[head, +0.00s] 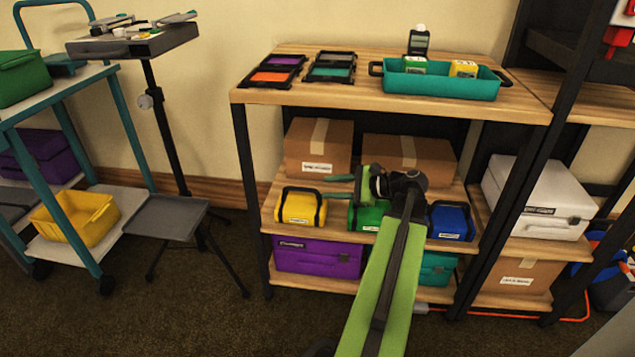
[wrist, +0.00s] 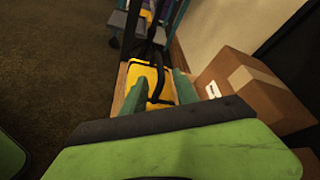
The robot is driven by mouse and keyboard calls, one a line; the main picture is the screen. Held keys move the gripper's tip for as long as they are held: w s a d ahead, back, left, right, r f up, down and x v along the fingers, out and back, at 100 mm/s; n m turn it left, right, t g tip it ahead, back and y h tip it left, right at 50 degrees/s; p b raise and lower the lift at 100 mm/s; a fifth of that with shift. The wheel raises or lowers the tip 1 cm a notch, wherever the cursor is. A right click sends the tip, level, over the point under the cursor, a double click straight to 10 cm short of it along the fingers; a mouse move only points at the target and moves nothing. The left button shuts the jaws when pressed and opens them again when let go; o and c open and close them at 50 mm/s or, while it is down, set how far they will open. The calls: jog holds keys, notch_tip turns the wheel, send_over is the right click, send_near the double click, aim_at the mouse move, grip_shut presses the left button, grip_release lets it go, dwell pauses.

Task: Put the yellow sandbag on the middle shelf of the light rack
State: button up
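The yellow sandbag (head: 293,209), with a black strap handle, sits upright at the left front of the middle wooden shelf of the black-framed rack (head: 240,150). My gripper (head: 328,186) reaches in from the right, its teal fingers pointing left toward the bag. In the wrist view the two fingers (wrist: 160,88) are spread apart, with the yellow sandbag (wrist: 153,76) and its black strap showing between and beyond them. I cannot tell whether either finger touches it. My gripper is open, with nothing held.
A green sandbag (head: 366,217), partly behind my arm, and a blue sandbag (head: 452,222) share the shelf. Cardboard boxes (head: 318,148) stand behind them. The top shelf overhangs them, carrying a teal tray (head: 440,84). A tripod table (head: 165,217) and cart (head: 110,130) stand left.

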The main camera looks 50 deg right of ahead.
jog(key=shift+s+d+r, duration=0.15)
jog(key=shift+s+d, duration=0.05)
jog(key=shift+s, duration=0.35)
jog(key=w+a+f+n+g+y, duration=0.1)
jog(key=w+a+f+n+g, duration=0.2)
jog(key=a, duration=0.4)
jog(key=w+a+f+n+g, duration=0.2)
jog(key=w+a+f+n, duration=0.1)
jog(key=w+a, duration=0.3)
jog(key=w+a+f+n+g+y, duration=0.1)
jog(key=w+a+f+n+g, duration=0.2)
jog(key=a, duration=0.6)
jog(key=a+f+n+g+h, duration=0.2)
jog(key=a+n, duration=0.6)
jog(key=a, duration=0.5)
jog(key=w+a+f+n+g+h, duration=0.1)
jog(key=a+f+n+g+h, duration=0.2)
jog(key=a+n, duration=0.5)
jog(key=a+f+h, duration=0.1)
jog(key=a+f, duration=0.1)
jog(key=a, duration=0.3)
jog(key=shift+w+h, duration=0.3)
jog(key=shift+a+f, duration=0.1)
jog(key=shift+a, duration=0.05)
